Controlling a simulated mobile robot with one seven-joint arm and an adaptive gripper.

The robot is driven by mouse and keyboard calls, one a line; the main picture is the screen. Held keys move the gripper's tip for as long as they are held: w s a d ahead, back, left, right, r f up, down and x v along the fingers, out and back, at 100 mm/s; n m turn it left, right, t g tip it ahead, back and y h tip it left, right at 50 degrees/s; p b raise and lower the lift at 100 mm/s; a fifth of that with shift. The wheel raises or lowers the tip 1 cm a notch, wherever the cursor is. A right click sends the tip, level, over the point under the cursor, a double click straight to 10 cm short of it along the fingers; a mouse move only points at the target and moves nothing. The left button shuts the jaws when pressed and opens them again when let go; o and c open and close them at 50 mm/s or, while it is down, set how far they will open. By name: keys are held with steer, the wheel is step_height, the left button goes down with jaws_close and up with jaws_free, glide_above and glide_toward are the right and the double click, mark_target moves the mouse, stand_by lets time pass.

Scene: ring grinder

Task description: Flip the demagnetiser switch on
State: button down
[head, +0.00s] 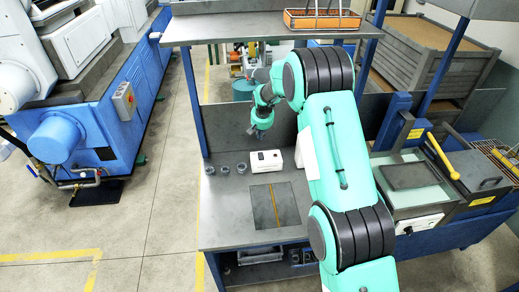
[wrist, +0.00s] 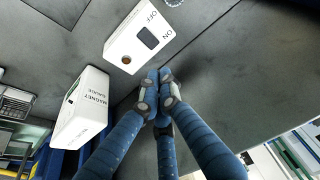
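A white switch box (head: 266,160) stands on the grey bench, left of my arm. In the wrist view the switch box (wrist: 128,47) is marked OFF and ON, with a dark rocker switch (wrist: 148,38) between the words and a brown round knob or lamp (wrist: 126,60). I cannot tell which way the rocker is set. My gripper (head: 262,124) is above the bench, behind the box in the head view. In the wrist view my gripper (wrist: 160,92) has its blue fingers together at the tips, empty, close below the box and apart from the rocker.
A white box marked MAGNET GAUGE (wrist: 83,108) stands near the switch box. A dark plate with a yellow strip (head: 262,205) lies in front of the switch box. Several small dark rings (head: 224,170) lie to its left. A shelf (head: 240,28) overhangs the bench.

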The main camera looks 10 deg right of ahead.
steer(key=shift+f, duration=0.15)
steer(key=p, duration=0.1)
glide_above(259, 154)
steer(key=shift+s+d+f, duration=0.1)
steer(key=shift+s+f, duration=0.1)
steer(key=shift+f, duration=1.95)
steer(key=shift+s+d+f, duration=0.1)
steer(key=shift+s+f, duration=0.05)
steer(key=shift+f, duration=2)
steer(key=shift+s+p+x, duration=0.2)
steer(key=shift+p+x, duration=0.1)
steer(key=shift+x, duration=0.8)
steer(key=shift+s+p+x, duration=0.2)
steer(key=shift+p+x, duration=0.1)
steer(key=shift+x, duration=0.85)
steer(key=shift+f, duration=0.15)
steer(key=shift+f, duration=0.15)
